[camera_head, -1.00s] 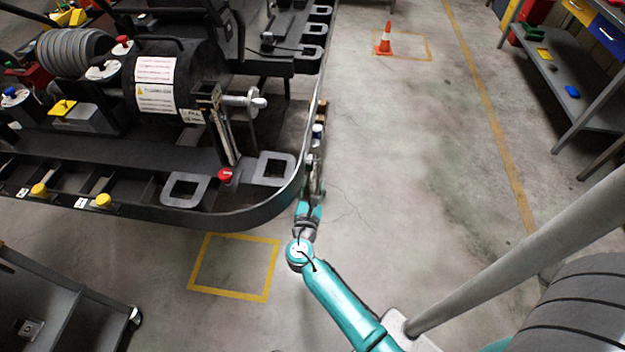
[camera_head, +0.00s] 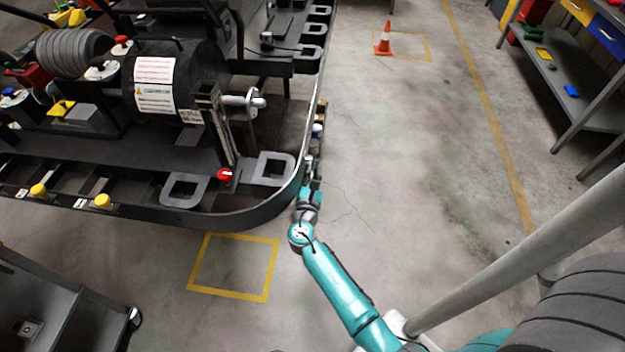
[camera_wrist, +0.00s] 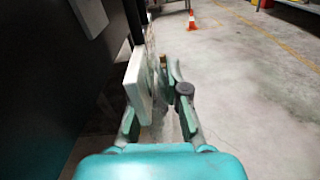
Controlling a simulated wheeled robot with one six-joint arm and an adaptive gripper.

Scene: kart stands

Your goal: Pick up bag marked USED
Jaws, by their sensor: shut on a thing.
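My gripper (camera_wrist: 160,88) is shut on a pale flat thing (camera_wrist: 138,84), seen nearly edge-on in the wrist view. Its face is turned away, so no marking such as USED can be read, and I cannot tell whether it is the bag. In the head view my gripper (camera_head: 311,168) is small and partly hidden, close beside the right outer edge of the dark kart stand (camera_head: 245,218). No word USED is legible in either view.
The stand's dark side wall (camera_wrist: 50,80) is close on the left in the wrist view. Open concrete floor lies to the right. An orange cone (camera_head: 384,40) stands farther off. A grey shelf (camera_head: 570,85) is at the upper right.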

